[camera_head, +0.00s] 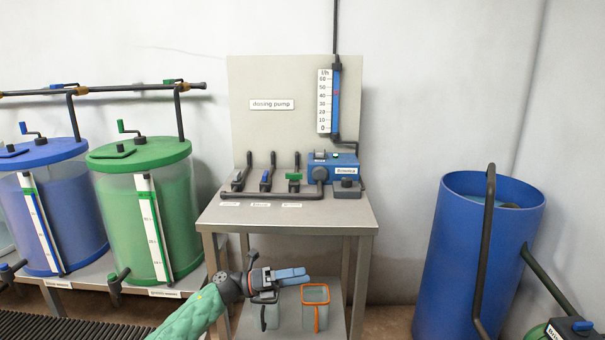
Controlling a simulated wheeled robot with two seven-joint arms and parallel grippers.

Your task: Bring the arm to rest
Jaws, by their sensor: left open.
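My left gripper (290,275) comes in from the lower left on my green-sleeved arm. Its blue-grey fingers point right, in front of the metal dosing stand and below its top. It is open, and I see nothing held between the fingers. Below it, on the stand's lower shelf, stand a clear jug with an orange rim and handle (316,309) and a clear jug with a dark handle (265,311). The gripper partly covers the dark-handled jug; I cannot tell whether they touch. My right gripper is not in view.
The stand's top (280,212) carries valves and a blue dosing pump (333,168). A blue tank (58,215) and a green tank (150,210) stand at left. A tall blue barrel (460,260) with pipes stands at right. Floor between stand and barrel looks clear.

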